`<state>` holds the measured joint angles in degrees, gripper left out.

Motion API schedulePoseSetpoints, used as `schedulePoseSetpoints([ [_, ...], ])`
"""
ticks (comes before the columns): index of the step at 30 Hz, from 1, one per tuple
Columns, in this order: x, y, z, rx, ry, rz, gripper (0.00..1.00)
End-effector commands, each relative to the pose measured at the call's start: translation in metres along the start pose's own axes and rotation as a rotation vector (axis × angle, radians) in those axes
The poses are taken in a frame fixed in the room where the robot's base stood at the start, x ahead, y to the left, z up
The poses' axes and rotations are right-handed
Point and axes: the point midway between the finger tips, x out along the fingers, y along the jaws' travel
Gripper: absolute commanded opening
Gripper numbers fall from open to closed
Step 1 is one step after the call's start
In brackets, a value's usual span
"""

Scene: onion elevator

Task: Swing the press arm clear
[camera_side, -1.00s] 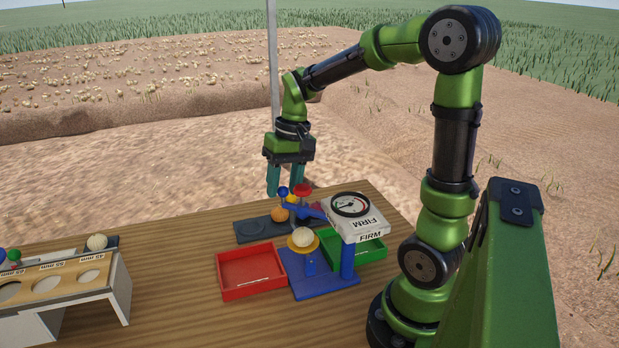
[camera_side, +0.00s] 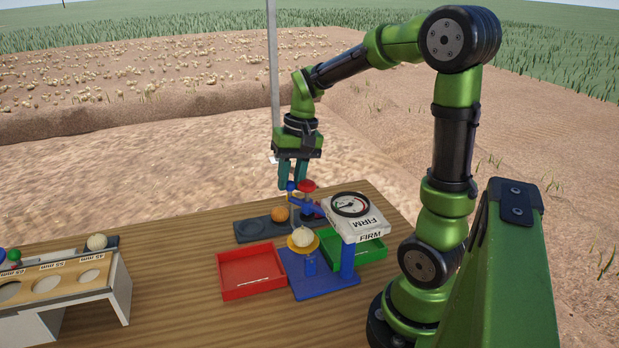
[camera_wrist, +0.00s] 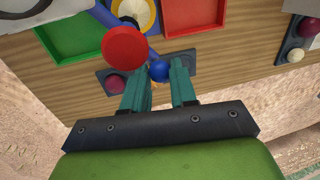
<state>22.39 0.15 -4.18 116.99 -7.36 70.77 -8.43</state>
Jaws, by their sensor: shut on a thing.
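The press stands on a blue base (camera_side: 325,286) with a blue post (camera_side: 347,262) and a gauge head marked FIRM (camera_side: 356,217). Its blue press arm (camera_side: 305,207) reaches from the post toward the back left and carries a red disc (camera_side: 307,186). A blue ball knob (camera_wrist: 159,71) is at the arm's end. My gripper (camera_side: 292,186) is shut on this knob, which sits between the fingertips in the wrist view. A pale onion (camera_side: 303,237) rests in the yellow cup (camera_side: 303,249) on the base. The press arm is behind the onion, not over it.
A red tray (camera_side: 222,275) is left of the base and a green tray (camera_side: 376,250) right of it. A dark tray (camera_side: 247,226) with an orange onion (camera_side: 279,214) lies behind. A sizing stand (camera_side: 122,282) with holes is at the far left. Bare wood lies between.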

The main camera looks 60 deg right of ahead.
Motion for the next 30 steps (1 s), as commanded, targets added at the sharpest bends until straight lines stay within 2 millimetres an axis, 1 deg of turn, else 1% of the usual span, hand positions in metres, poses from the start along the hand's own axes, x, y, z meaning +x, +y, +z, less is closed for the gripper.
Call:
schedulePoseSetpoints([
  [6,-0.006,0.027,-0.014,0.195,0.040,-0.001,0.00],
  [15,-0.015,0.068,-0.023,0.477,0.095,-0.002,0.00],
  [23,-0.022,0.104,-0.021,0.719,0.143,-0.003,0.00],
  [30,-0.028,0.136,-0.012,0.941,0.186,-0.004,0.00],
])
